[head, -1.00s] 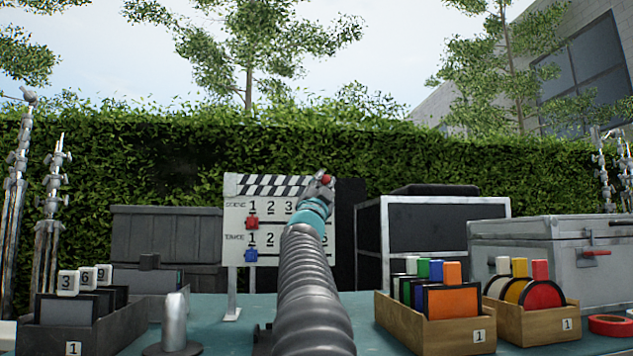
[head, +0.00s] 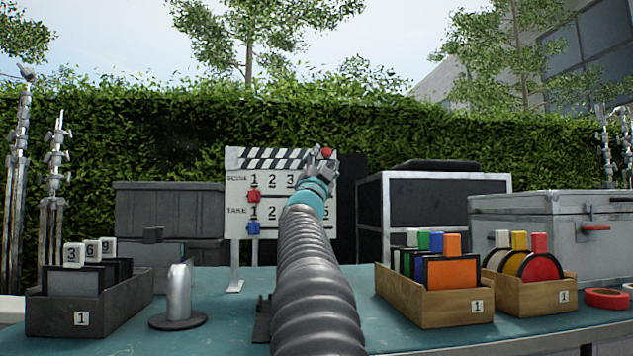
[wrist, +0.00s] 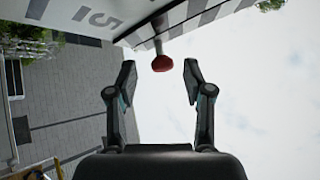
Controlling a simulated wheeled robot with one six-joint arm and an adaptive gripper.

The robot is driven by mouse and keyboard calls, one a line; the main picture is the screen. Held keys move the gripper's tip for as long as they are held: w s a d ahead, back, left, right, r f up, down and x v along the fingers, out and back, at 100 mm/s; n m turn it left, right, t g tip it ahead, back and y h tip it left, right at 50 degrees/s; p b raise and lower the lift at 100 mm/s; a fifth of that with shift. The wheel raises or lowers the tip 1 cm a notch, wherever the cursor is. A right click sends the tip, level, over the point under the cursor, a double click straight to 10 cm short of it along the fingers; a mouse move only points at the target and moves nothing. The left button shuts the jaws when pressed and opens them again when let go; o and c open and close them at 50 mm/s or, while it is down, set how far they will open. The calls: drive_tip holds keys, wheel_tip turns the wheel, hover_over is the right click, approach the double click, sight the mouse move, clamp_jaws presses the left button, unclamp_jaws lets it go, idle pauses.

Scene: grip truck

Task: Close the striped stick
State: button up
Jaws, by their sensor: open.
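The clapperboard (head: 241,206) stands upright on a stand at the back of the table, with red and blue clips on its face. Its black-and-white striped stick (head: 265,158) runs along the top; from here I cannot tell how far it is open. A red knob (head: 326,152) shows at its right end. My gripper (head: 322,165) is beside this end and hides part of the board. In the wrist view, my gripper (wrist: 158,80) is open and empty. The red knob (wrist: 161,63) on a short stem lies ahead between the fingertips, apart from both. A striped edge (wrist: 205,18) shows above.
On the table (head: 225,330), a grey box (head: 120,317) of numbered tiles and a metal post (head: 179,295) stand left. Two wooden boxes (head: 428,307) with coloured discs and plates stand right. Grey cases stand behind. A hedge fills the background.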

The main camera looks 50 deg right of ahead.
drive_tip(key=v, duration=1)
idle(0.4)
